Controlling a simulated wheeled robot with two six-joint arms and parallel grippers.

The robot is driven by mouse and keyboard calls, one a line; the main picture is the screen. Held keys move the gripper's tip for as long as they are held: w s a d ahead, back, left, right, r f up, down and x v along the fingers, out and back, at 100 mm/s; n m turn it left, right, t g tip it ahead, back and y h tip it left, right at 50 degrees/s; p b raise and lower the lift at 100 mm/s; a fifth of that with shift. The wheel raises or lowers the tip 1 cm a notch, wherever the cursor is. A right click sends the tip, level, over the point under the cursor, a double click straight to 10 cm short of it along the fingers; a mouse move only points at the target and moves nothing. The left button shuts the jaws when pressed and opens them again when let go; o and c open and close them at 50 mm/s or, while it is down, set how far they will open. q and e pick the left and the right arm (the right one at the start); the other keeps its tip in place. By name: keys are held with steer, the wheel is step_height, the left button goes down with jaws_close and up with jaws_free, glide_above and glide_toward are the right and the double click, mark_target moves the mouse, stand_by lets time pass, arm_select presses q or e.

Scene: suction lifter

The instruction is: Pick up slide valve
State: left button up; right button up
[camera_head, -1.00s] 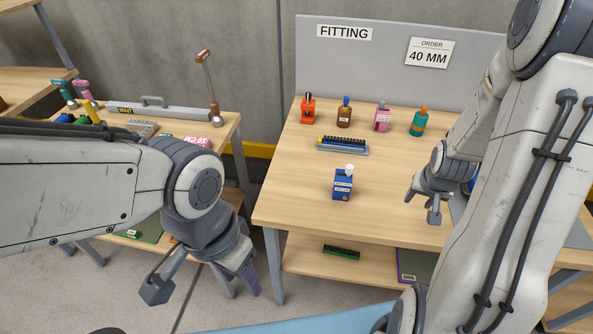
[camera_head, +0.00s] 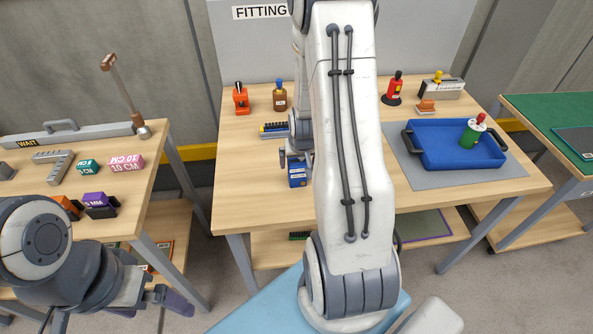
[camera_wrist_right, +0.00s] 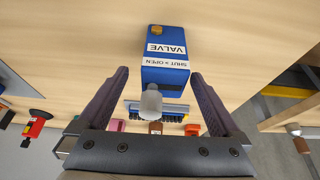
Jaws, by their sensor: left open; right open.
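The slide valve is a blue box (camera_head: 297,178) on the middle table, partly covered by my right arm in the head view. In the right wrist view the blue valve (camera_wrist_right: 164,66) has "VALVE" and "SHUT - OPEN" labels, a brass knob and a pale grey-white cap. My right gripper (camera_head: 293,158) is open close to the valve. In the wrist view its two fingers (camera_wrist_right: 160,74) appear on either side of the valve with gaps; I see no contact. My left gripper (camera_head: 118,304) is open and empty, low at the left, away from the valve.
Behind the valve are a brush-like block (camera_head: 273,130), an orange bottle (camera_head: 240,98) and a brown bottle (camera_head: 280,96). A blue tray (camera_head: 428,162) on a grey mat holds a green item (camera_head: 470,134). The left table (camera_head: 150,160) holds blocks.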

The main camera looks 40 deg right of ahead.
steer(key=shift+p+x, duration=0.35)
steer(key=shift+x, duration=1.75)
steer(key=shift+w+a, duration=0.15)
steer(key=shift+r, duration=0.1)
jaws_close()
